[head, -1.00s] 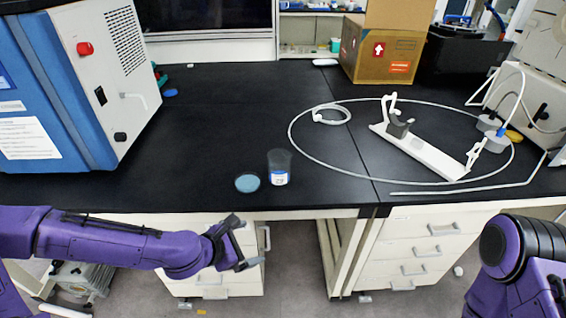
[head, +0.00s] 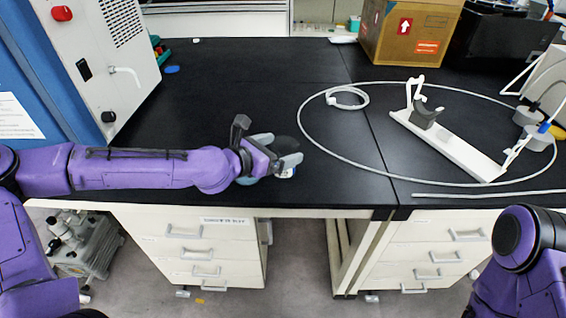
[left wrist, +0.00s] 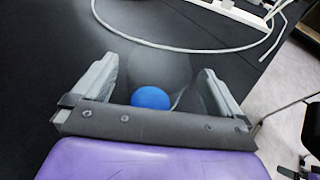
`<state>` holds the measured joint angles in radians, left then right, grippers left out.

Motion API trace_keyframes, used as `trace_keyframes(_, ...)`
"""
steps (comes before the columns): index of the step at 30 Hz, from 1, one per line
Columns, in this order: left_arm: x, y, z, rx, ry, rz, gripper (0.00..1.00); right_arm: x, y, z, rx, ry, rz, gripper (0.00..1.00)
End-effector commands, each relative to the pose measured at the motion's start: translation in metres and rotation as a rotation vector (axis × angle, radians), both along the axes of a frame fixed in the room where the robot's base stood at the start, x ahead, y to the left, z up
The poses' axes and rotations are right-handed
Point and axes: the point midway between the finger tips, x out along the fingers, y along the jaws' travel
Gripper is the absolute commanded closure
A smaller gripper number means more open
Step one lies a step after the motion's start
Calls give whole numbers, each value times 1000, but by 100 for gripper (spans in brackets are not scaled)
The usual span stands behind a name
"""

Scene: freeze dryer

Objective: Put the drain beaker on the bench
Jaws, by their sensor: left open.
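The drain beaker (head: 285,146) is a dark, see-through cup with a white and blue label low on it. It stands near the bench's front edge, partly hidden by my left gripper (head: 277,150) in the head view. The left gripper is open, low over the bench, with its fingers on either side of the beaker. In the left wrist view the grey beaker (left wrist: 160,66) shows between and beyond the open fingers (left wrist: 158,88). I cannot tell whether either finger touches it. My right gripper is out of view; only part of its arm shows.
The black bench (head: 225,85) is clear behind the beaker. A white tube loop (head: 318,142) and a white stand (head: 450,145) lie to the right. A blue machine (head: 30,85) stands left and a cardboard box (head: 411,32) behind.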

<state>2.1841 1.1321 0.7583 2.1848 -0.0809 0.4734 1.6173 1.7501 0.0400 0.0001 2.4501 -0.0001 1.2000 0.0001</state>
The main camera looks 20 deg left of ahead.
Motion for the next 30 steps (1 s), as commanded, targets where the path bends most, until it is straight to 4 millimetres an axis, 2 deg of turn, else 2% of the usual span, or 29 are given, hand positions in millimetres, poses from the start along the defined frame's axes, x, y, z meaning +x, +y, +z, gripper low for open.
trace_keyframes(3, 14, -7, -6, 3, 1, 0, 0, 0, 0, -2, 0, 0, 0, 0)
trace_keyframes(10, 17, -7, -6, 0, 0, 4, 0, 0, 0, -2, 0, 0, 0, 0)
trace_keyframes(11, 17, -7, -6, 1, 1, 4, 3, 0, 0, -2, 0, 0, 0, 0)
trace_keyframes(15, 17, -7, -6, 0, 1, 3, 49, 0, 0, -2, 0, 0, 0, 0)
trace_keyframes(16, 17, -7, -6, 1, 1, 4, 57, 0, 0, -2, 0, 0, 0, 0)
trace_keyframes(17, 17, -7, -6, 1, 1, 4, 57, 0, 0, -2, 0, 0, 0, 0)
trace_keyframes(18, 17, -7, -6, 0, 0, 4, 62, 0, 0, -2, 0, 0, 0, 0)
trace_keyframes(25, 17, -7, -5, 0, 0, 4, 62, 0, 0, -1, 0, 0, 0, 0)
trace_keyframes(30, 17, -7, 7, 1, -3, 3, 62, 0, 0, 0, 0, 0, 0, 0)
